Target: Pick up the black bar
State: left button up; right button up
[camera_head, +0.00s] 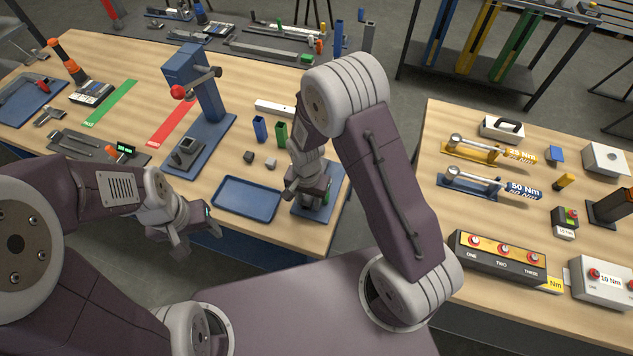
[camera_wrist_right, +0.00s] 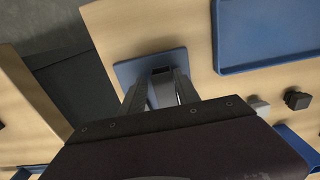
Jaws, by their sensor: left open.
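My right gripper (camera_head: 307,190) points down over a small blue base plate at the near right corner of the workbench. In the right wrist view its two fingers (camera_wrist_right: 160,98) stand on either side of a dark, square, hollow-ended piece (camera_wrist_right: 161,77), which may be the black bar. Whether the fingers press on it cannot be told. The blue plate (camera_wrist_right: 128,72) lies beneath. In the head view the arm and gripper hide most of this piece. My left gripper (camera_head: 180,243) is open and empty, in front of the bench's near edge.
A blue tray (camera_head: 246,212) lies just left of the right gripper. A dark cube (camera_head: 248,157), a grey cube (camera_head: 270,163), a blue tube (camera_head: 260,128) and a green tube (camera_head: 281,134) stand behind it. A second table (camera_head: 445,205) is at the right.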

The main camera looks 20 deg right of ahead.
jog(key=shift+w+a+f, duration=0.1)
jog(key=shift+w+f, duration=0.15)
grip_shut()
notch_tip(320, 180, up, 10)
jog(key=shift+b, duration=0.4)
